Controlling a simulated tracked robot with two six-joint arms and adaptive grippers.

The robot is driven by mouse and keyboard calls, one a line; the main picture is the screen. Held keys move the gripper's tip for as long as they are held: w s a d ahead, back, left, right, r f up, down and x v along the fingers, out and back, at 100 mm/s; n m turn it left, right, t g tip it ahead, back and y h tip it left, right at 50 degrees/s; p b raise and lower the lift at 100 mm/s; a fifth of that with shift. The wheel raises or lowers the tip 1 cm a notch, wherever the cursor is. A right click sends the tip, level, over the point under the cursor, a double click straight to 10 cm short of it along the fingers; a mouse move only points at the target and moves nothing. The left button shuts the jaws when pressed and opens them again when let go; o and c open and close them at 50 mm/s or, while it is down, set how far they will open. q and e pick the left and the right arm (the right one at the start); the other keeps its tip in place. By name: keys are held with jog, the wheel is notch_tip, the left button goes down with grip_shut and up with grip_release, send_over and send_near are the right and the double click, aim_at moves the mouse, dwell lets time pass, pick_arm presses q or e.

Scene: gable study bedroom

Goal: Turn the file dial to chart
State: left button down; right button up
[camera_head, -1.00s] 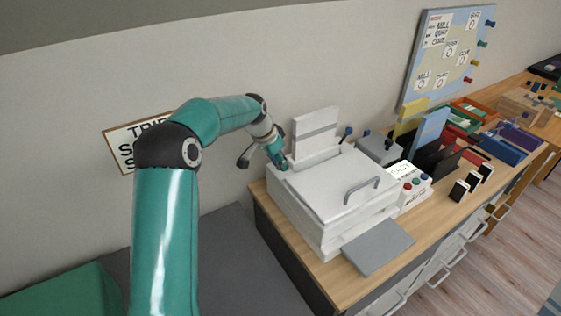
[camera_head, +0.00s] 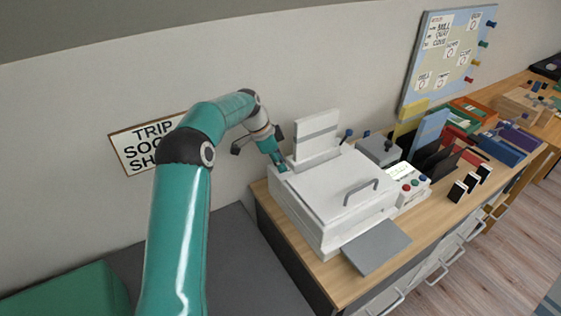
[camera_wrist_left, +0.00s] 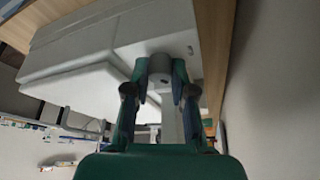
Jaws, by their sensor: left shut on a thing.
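The white copier-like machine (camera_head: 318,192) with a handled lid stands on the wooden desk. My left gripper (camera_head: 280,167) reaches down to its back left corner. In the left wrist view, my left gripper (camera_wrist_left: 163,78) has its fingers closed around a grey round knob, which looks like the file dial (camera_wrist_left: 160,68), on the machine's white surface. The dial's markings and pointer cannot be made out; in the head view the fingers hide it. My right gripper is in neither view.
A control panel with coloured buttons (camera_head: 408,185) is at the machine's right. A grey tray (camera_head: 375,248) sticks out in front. An upright white feeder (camera_head: 316,134) stands close right of my gripper. The wall is close behind. Folders (camera_head: 430,130) fill the desk further right.

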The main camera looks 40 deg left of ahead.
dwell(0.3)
pick_arm(q)
jog(key=c, duration=1)
grip_release()
jog(key=v, duration=1.2)
